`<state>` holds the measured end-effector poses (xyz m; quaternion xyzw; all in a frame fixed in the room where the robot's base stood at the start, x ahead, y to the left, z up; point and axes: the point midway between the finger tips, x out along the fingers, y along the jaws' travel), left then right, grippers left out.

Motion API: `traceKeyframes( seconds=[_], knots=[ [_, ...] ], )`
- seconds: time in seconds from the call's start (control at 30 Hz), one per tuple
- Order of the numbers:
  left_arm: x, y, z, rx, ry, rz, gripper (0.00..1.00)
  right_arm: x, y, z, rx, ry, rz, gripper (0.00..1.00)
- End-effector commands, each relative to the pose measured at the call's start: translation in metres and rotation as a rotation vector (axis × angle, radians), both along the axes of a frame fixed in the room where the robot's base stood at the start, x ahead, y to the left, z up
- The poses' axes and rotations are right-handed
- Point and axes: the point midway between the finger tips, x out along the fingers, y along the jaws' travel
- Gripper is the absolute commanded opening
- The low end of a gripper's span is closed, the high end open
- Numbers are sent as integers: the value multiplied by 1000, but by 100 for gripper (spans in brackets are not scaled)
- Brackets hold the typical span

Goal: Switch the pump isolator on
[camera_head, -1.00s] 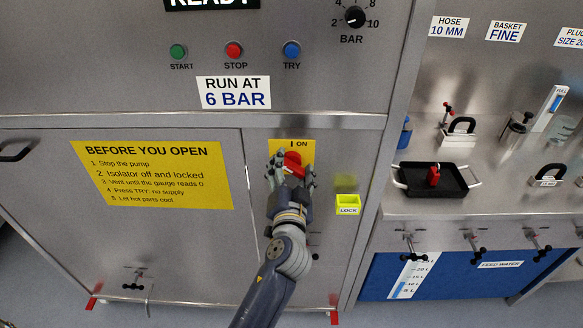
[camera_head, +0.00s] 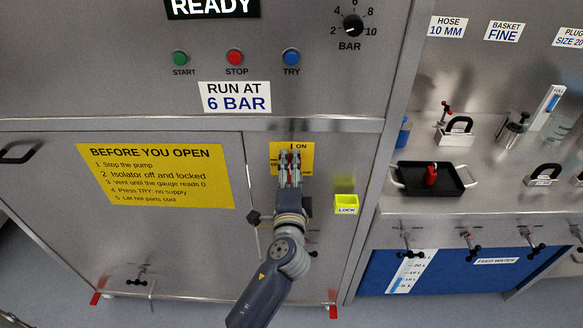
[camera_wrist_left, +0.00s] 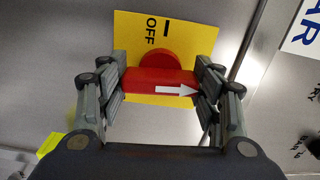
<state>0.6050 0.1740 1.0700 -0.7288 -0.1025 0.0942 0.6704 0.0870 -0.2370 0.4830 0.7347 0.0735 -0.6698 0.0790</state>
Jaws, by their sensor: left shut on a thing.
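The pump isolator is a red rotary handle (camera_wrist_left: 158,82) with a white arrow on a yellow plate (camera_head: 307,152) on the cabinet front. In the head view, I ON is at the plate's top and OFF at its left, partly covered. My left gripper (camera_head: 290,160) is shut on the handle, a finger on each side; the wrist view shows this too (camera_wrist_left: 162,85). There the arrow points right, at a right angle to the side marked OFF; the ON mark is hidden. In the head view, the handle stands about upright between the fingers. My right gripper is not in view.
A yellow LOCK box (camera_head: 346,204) is right of the isolator. Above are green START (camera_head: 180,58), red STOP (camera_head: 235,58) and blue TRY (camera_head: 291,57) buttons. A black tray (camera_head: 435,179) holding a red item stands on the right bench.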

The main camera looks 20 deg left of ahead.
Motion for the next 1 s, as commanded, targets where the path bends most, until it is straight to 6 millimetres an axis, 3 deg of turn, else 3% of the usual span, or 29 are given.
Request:
traceKeyframes(
  seconds=[0.77,0.8,0.87,1.0],
  knots=[
    [1,1,2,101,24,3,36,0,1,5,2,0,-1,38],
    [1,1,2,101,24,3,66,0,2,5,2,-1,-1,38],
    [1,1,2,100,24,2,80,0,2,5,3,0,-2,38],
    [0,1,1,98,25,2,80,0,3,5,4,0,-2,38]
  ],
)
